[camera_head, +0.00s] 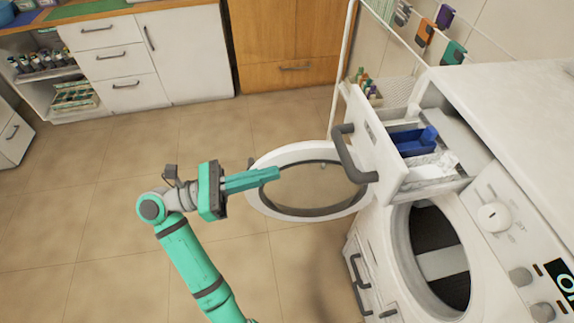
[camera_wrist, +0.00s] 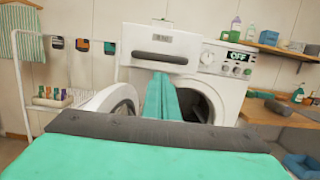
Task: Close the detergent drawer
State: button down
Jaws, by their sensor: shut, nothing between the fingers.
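The detergent drawer (camera_head: 388,165) sticks out open from the upper front of the white washing machine (camera_head: 520,110). It has a dark grey handle (camera_head: 347,158) on its front and a blue insert inside. In the wrist view the drawer front (camera_wrist: 160,62) faces me, above my fingertips. My gripper (camera_head: 277,173) is shut and empty. In the head view its tips are left of the drawer handle, apart from it, and overlap the near-left rim of the open round door. In the wrist view my teal gripper (camera_wrist: 163,80) points toward the machine, below the drawer.
The round washer door (camera_head: 268,203) stands open below and left of the drawer, close to my gripper. The drum opening (camera_head: 435,255) is exposed. A white rack (camera_head: 345,60) stands beside the machine. White cabinets (camera_head: 110,60) line the back; the tiled floor at left is clear.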

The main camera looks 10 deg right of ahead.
jog(key=d+r, duration=0.2)
jog(key=d, duration=1)
jog(key=shift+w+d+r, duration=0.2)
jog(key=shift+d+r, duration=0.05)
jog(key=shift+d, duration=0.05)
jog(key=shift+d, duration=0.1)
